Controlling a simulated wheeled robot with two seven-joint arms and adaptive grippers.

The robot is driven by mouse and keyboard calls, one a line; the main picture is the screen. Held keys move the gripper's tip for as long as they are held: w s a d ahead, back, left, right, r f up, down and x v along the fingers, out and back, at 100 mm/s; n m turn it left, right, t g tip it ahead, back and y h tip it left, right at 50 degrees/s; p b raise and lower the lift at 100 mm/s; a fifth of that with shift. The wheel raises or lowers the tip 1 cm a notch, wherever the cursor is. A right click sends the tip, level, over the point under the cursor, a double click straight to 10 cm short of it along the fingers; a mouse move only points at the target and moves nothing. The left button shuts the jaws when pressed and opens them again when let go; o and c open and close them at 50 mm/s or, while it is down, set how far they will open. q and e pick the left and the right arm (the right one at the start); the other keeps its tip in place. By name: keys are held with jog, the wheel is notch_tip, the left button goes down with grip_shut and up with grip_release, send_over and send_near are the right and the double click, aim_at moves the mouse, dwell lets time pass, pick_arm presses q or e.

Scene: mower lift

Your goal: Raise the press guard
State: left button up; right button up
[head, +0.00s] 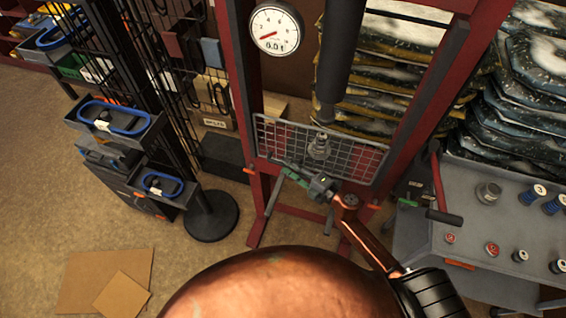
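The press guard (283,141) is a grey wire-mesh panel in a thin frame. It spans the gap between the red uprights of the press (411,110), low down, below the dark ram (340,60). A metal fitting (319,147) shows at the mesh below the ram. My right gripper (298,177) is at the guard's lower edge, left of its middle, with the copper-coloured arm coming in from the lower right. The fingers are small and partly dark against the frame, so I cannot tell whether they are open or touching the guard. My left gripper is not in view.
A round gauge (277,30) hangs on the press. A grey bench (467,190) with metal parts and a red-handled lever (438,180) stands at right, near my arm. A black rack with trays (113,127) stands at left. Flat cardboard (100,277) lies on open floor.

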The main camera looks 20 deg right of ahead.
jog(key=shift+x, duration=1.1)
jog(key=shift+w+a, duration=0.15)
jog(key=shift+w, duration=0.15)
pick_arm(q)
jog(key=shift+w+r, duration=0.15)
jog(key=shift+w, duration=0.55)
pick_arm(e)
grip_shut()
